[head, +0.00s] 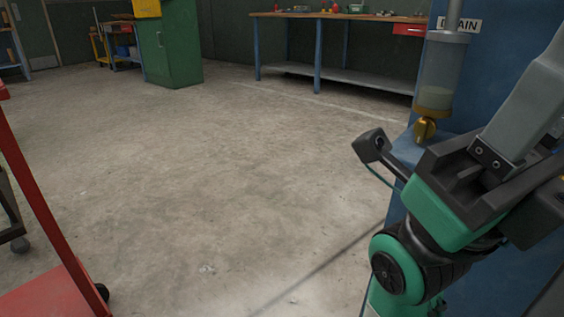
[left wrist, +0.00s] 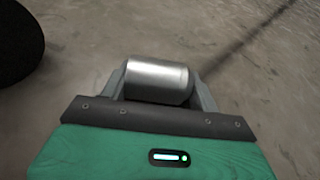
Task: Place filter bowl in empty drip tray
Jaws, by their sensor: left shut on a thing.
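In the left wrist view my left gripper (left wrist: 158,92) is shut on a smooth silver metal cylinder, which looks like the filter bowl (left wrist: 158,80). The cylinder lies crosswise between the two grey fingers, with bare floor behind it. My left gripper is out of the head view. My right gripper (head: 515,110) shows at the right of the head view, beside the blue cabinet. A grey finger points up and right, but the gap between its fingers is hidden. No drip tray can be made out.
A clear bowl with a brass valve (head: 437,85) hangs at the blue cabinet (head: 480,75) marked DRAIN. A red cart (head: 42,200) stands at the left edge. A workbench (head: 340,17) and green cabinet (head: 172,50) stand at the back. The concrete floor (head: 220,180) between is clear.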

